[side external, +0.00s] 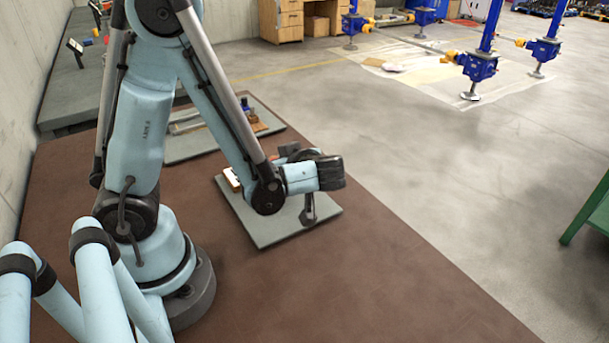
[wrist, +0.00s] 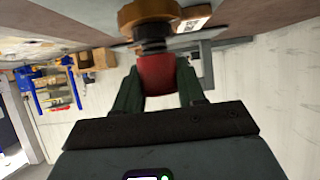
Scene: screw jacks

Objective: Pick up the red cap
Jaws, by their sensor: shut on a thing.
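The red cap (wrist: 157,75) sits between the two dark green fingers of my gripper (wrist: 157,88) in the wrist view. The fingers are shut on its sides. A dark ribbed screw (wrist: 152,40) lies right against the cap, and a brown-orange round part (wrist: 150,12) is beyond it. I cannot tell whether the cap is still joined to the screw. In the side external view the cap does not show, and my wrist hides most of the work spot above the grey plate (side external: 270,232).
A white and orange piece (side external: 232,179) is at the plate's left edge. A second grey plate (side external: 190,150) with small items lies behind. Blue screw jacks (side external: 478,66) stand on a pale sheet far off. A green table (side external: 588,212) is at the right edge. The brown mat's front is clear.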

